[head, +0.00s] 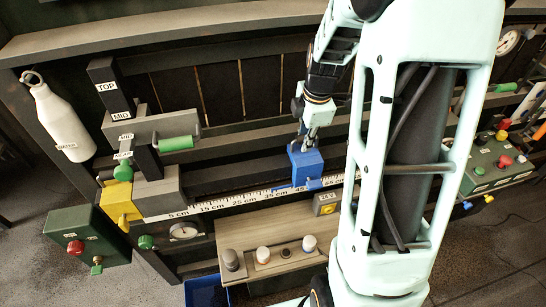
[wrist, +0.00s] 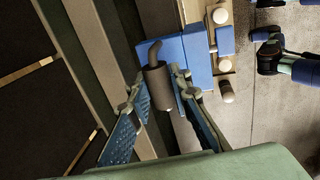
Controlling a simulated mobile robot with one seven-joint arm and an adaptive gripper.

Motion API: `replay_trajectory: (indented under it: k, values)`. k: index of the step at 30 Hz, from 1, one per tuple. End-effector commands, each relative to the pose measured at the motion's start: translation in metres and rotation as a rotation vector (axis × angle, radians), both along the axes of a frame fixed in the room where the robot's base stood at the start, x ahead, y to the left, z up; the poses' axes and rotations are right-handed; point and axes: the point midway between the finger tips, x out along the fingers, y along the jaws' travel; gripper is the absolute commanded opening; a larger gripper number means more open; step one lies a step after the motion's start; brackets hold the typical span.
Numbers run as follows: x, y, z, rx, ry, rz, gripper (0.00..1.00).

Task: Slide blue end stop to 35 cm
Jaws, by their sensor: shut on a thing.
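The blue end stop (head: 306,166) sits on the rail behind the white scale strip (head: 225,202). Its lower tab (head: 314,184) reaches the strip near the 45 cm label, to the right of the 35 cm label (head: 270,195). My gripper (head: 304,142) comes down onto the end stop from above. In the wrist view, my gripper (wrist: 162,92) has its two fingers on either side of the end stop's dark handle (wrist: 158,88), shut on it. The blue body of the end stop (wrist: 198,50) shows just beyond the fingers.
A grey block (head: 158,190) with a yellow part (head: 120,203) stands at the scale's left end. A wooden panel with knobs (head: 268,255) lies below the strip.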

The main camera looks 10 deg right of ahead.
Motion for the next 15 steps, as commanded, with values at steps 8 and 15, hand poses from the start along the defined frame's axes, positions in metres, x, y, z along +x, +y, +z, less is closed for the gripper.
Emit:
replay_trajectory:
  k: [8,15]
  values:
    - [-0.0001,-0.0067,-0.0001,-0.002,-0.001,-0.004,0.00]
    - [-0.0001,-0.0101,-0.0002,-0.003,0.000,-0.003,0.00]
